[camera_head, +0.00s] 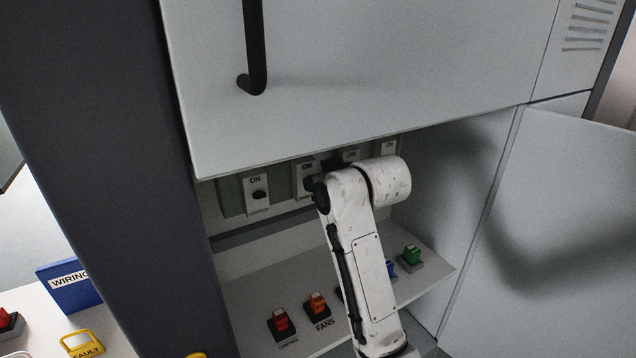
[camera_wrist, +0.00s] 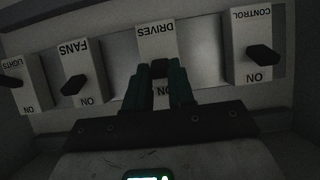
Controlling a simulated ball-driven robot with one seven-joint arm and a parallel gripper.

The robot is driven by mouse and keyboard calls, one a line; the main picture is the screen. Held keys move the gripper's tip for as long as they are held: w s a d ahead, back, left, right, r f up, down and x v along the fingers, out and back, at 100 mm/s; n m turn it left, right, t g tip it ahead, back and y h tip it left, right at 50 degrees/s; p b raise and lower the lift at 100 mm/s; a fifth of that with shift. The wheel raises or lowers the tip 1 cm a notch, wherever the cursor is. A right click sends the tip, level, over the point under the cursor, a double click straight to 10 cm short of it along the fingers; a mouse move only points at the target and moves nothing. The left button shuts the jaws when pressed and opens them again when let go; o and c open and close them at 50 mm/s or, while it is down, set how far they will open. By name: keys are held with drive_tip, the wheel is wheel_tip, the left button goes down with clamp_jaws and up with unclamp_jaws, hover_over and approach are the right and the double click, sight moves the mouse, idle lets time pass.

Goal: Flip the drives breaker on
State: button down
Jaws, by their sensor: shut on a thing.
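The drives breaker (camera_wrist: 156,38) is a pale plate marked DRIVES, upside down in the wrist view, with ON at its lower edge there. My gripper (camera_wrist: 160,72) has its dark fingers closed around the breaker's small black lever. The fingers cover most of the lever, so its exact position cannot be told. In the head view the breaker (camera_head: 304,170) is in the recess under the upper panel, partly behind my white arm. My fingers are mostly hidden there.
The control breaker (camera_wrist: 243,35) and the fans breaker (camera_wrist: 75,70) flank it, with the lights breaker (camera_wrist: 30,80) beyond. The upper panel (camera_head: 350,80) overhangs; an open door (camera_head: 565,220) stands right.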

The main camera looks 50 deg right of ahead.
drive_tip(key=c, duration=1)
unclamp_jaws()
drive_tip(key=shift+o, duration=0.2)
drive_tip(key=b+v, duration=0.1)
drive_tip(key=v, duration=0.9)
drive_tip(key=shift+s+r+b, duration=0.2)
drive_tip(key=shift+s+b, duration=0.1)
drive_tip(key=shift+b, duration=0.1)
drive_tip(key=shift+a, duration=0.1)
